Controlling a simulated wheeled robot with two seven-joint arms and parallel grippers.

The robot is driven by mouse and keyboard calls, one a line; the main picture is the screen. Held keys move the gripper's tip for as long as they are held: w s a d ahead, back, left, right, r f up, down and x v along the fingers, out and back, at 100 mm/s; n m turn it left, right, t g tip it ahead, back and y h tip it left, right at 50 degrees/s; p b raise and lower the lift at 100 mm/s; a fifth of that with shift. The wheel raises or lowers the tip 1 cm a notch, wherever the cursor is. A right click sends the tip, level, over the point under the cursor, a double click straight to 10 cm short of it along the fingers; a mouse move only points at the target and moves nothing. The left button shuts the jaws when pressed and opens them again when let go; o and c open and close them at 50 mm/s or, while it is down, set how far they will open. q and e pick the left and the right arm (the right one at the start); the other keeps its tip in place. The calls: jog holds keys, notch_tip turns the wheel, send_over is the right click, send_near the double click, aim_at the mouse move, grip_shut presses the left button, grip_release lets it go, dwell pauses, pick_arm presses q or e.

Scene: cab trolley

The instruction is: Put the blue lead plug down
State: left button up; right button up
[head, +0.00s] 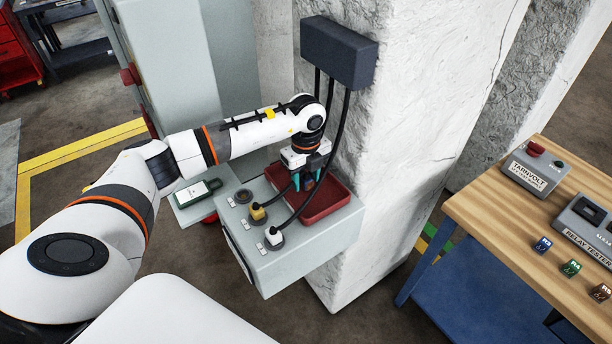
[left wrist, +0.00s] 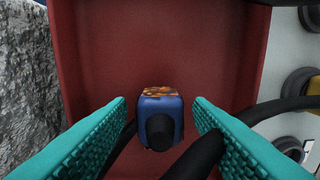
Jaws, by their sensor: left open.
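The blue lead plug (left wrist: 160,119) lies over the floor of the red tray (left wrist: 160,50), with a patchy orange-brown end and a black cable boot. In the head view the plug (head: 308,185) is mostly hidden under my left gripper (head: 306,180), inside the tray (head: 336,205). In the left wrist view the teal fingers of my left gripper (left wrist: 160,115) stand open on both sides of the plug, with a gap on each side. Whether the plug rests fully on the tray floor is hard to tell. My right gripper is not in view.
A grey box (head: 310,255) carries the tray, a yellow plug (head: 257,211), a white plug (head: 274,238) and a dark socket (head: 243,196). Black cables hang from a dark box (head: 340,52) on the pillar (head: 410,120). A wooden bench (head: 500,220) stands right.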

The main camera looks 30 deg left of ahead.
aim_at(306, 178)
pick_arm(q)
jog(key=shift+r, duration=0.6)
notch_tip(306, 178, up, 11)
jog(key=b, duration=0.4)
